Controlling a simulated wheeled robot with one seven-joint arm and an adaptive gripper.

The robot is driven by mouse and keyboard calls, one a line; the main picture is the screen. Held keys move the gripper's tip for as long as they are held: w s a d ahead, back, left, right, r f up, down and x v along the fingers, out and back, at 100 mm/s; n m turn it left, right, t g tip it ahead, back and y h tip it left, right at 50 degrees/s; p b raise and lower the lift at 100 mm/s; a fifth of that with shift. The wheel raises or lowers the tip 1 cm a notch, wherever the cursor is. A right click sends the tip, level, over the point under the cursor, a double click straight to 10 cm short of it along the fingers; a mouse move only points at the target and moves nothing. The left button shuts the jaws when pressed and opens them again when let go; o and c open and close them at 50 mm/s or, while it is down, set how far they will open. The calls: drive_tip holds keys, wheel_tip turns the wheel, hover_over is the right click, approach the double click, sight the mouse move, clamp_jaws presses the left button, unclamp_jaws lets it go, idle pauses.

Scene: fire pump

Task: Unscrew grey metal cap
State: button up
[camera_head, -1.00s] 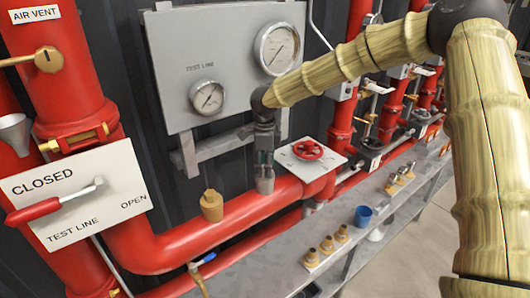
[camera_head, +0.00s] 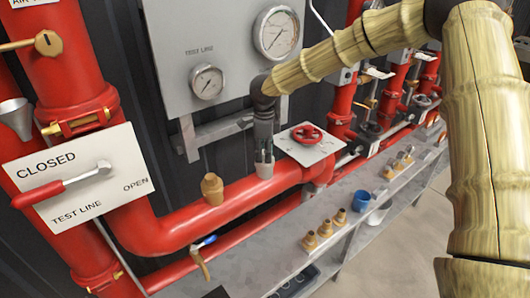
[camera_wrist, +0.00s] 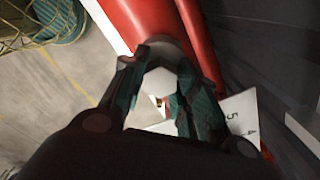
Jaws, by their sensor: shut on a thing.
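The grey metal cap (camera_head: 264,170) sits upright on the red horizontal pipe (camera_head: 225,197), to the right of a brass fitting. My gripper (camera_head: 264,157) points straight down over the cap, with its fingers around the cap's upper part. In the wrist view the cap (camera_wrist: 159,80) shows as a pale hexagonal top between the two fingers of my gripper (camera_wrist: 160,90). The fingers are closed against its sides. The cap's lower part and thread are hidden in the wrist view.
A brass fitting (camera_head: 212,189) stands on the pipe to the left. A red handwheel (camera_head: 306,134) on a white plate is close on the right. The gauge panel (camera_head: 222,50) is behind my gripper. Brass fittings and a blue cup (camera_head: 361,200) stand on the grey shelf (camera_head: 230,268).

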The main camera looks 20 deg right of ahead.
drive_tip(key=shift+r+n+p, duration=0.15)
drive_tip(key=shift+n+p, duration=0.35)
drive_tip(key=shift+p, duration=0.25)
drive_tip(key=n+p, duration=0.4)
drive_tip(key=p, duration=0.1)
drive_tip(key=shift+n, duration=0.3)
drive_tip(key=shift+f+n, duration=0.25)
drive_tip(key=shift+n, duration=0.15)
